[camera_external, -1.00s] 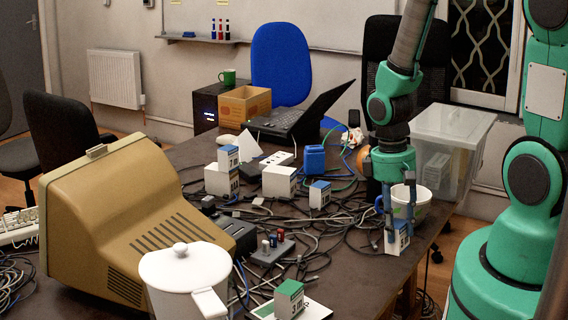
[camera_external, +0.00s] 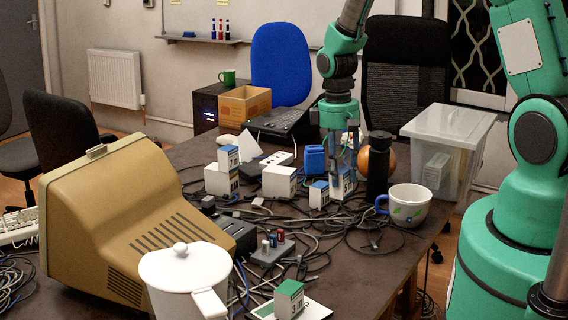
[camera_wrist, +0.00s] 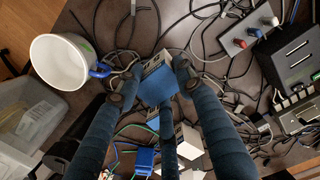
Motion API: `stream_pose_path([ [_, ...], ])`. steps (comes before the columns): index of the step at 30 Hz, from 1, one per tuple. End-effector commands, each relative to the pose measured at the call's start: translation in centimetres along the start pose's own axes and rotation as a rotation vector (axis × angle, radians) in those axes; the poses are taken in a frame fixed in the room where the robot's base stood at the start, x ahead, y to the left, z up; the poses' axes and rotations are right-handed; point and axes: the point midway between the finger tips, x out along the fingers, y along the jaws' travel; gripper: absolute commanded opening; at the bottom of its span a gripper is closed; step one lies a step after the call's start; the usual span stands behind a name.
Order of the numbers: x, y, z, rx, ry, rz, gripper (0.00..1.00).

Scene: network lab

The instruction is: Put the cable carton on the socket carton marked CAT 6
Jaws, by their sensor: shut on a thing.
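My gripper (camera_external: 342,166) points down and is shut on a small white cable carton with a blue top (camera_external: 342,186). In the wrist view the blue top of this carton (camera_wrist: 158,86) lies between my fingers, with dark print on its white side. The carton is at the back middle of the table, right of another small blue-topped carton (camera_external: 319,195). Larger white cartons stand to the left: a plain-topped one (camera_external: 279,182) and one (camera_external: 221,181) bearing a small blue-topped carton (camera_external: 228,157). I cannot read a CAT 6 mark.
A black bottle (camera_external: 378,165) and a white mug (camera_external: 409,205) stand just right of my gripper. Loose cables cover the table middle. A green-topped carton (camera_external: 289,299) is at the front.

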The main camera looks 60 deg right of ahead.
Motion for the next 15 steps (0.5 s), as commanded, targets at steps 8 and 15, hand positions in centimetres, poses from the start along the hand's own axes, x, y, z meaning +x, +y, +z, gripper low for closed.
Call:
stream_pose_path([
  [8,-1.7,2.5,-5.3,-0.02,0.021,0.0,0.0],
  [15,-2.6,4.4,-9.2,-0.037,0.04,0.0,0.0],
])
